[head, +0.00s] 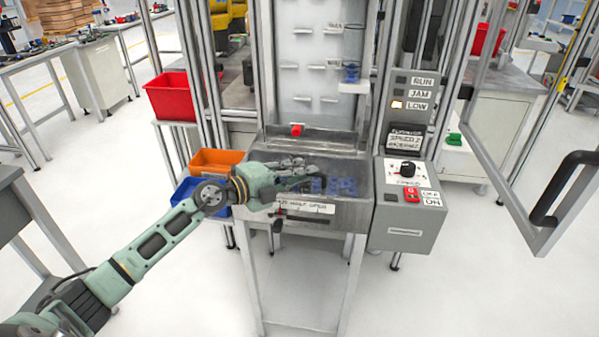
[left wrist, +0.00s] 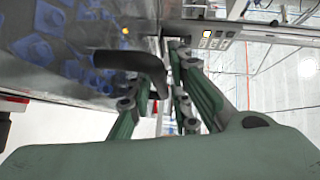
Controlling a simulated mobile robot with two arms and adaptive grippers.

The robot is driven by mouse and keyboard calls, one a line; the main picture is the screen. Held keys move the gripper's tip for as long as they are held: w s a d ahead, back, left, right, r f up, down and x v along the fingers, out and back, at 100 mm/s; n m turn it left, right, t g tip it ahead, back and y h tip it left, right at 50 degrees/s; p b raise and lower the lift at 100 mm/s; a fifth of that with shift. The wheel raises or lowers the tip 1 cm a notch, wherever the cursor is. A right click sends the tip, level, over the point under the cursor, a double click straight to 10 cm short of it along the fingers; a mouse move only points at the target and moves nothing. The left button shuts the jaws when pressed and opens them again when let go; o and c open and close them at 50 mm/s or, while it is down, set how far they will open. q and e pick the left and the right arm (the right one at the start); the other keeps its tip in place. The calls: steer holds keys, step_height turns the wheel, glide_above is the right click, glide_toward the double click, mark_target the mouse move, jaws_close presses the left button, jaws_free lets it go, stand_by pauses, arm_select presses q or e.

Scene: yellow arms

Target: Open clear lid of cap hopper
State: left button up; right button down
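The cap hopper (head: 352,213) is a grey metal box on legs at the centre of the head view. Its clear lid (head: 357,170) lies down over the top, with blue caps (head: 338,187) showing through. In the left wrist view, blue caps (left wrist: 62,45) fill the upper left, and a dark handle (left wrist: 128,62) crosses in front of the fingers. My left gripper (head: 290,175) is over the lid at the handle. Its fingers (left wrist: 158,85) look spread, with the handle by their tips; firm contact cannot be told. My right gripper is not in view.
An orange bin (head: 215,157) and a blue bin (head: 187,190) sit left of the hopper. A grey control box (head: 400,225) stands on its right. A framed door with a black handle (head: 565,190) is open at the right. The floor in front is clear.

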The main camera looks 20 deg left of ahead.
arm_select(q)
steer(key=shift+c, duration=0.4)
jaws_close()
